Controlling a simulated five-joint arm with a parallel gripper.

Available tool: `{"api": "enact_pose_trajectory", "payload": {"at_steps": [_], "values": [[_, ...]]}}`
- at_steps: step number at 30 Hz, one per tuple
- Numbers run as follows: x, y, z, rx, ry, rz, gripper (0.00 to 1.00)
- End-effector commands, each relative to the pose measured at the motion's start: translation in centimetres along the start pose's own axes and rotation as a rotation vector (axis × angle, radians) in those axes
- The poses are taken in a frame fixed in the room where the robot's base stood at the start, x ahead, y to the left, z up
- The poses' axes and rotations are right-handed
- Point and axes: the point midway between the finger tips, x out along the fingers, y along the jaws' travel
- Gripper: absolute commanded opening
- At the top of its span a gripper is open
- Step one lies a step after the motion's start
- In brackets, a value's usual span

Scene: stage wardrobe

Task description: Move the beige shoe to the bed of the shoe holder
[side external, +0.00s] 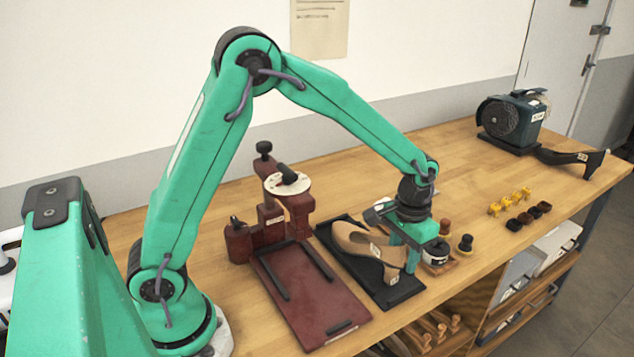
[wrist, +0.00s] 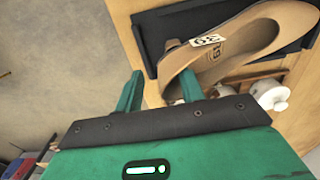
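The beige shoe (side external: 352,238) lies on a black tray (side external: 396,293), its heel end toward the table's front edge. It shows in the wrist view (wrist: 237,55) with a white label on it. The dark red shoe holder stands left of the tray; its flat bed (side external: 316,298) is empty, with dark rails along it. My gripper (side external: 402,258) is low at the shoe's heel end. In the wrist view its fingers (wrist: 160,78) are spread, the right one overlapping the heel end. I cannot tell whether it touches the shoe.
Small round brushes (side external: 465,243) stand close right of my gripper. Yellow pieces (side external: 510,202) and dark pieces (side external: 528,216) lie farther right. A motor-like machine (side external: 513,120) and a black high-heeled shoe (side external: 572,160) are at the far right. The table's front edge is near the tray.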

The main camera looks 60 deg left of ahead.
Motion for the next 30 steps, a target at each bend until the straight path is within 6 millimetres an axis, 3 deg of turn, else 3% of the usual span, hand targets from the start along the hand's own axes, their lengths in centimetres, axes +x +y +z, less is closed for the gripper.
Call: {"api": "enact_pose_trajectory", "payload": {"at_steps": [13,30], "values": [[-0.8,0.0,0.0,0.000,0.001,0.000,0.38],[-7.2,0.0,-0.1,0.000,0.002,0.000,0.38]]}}
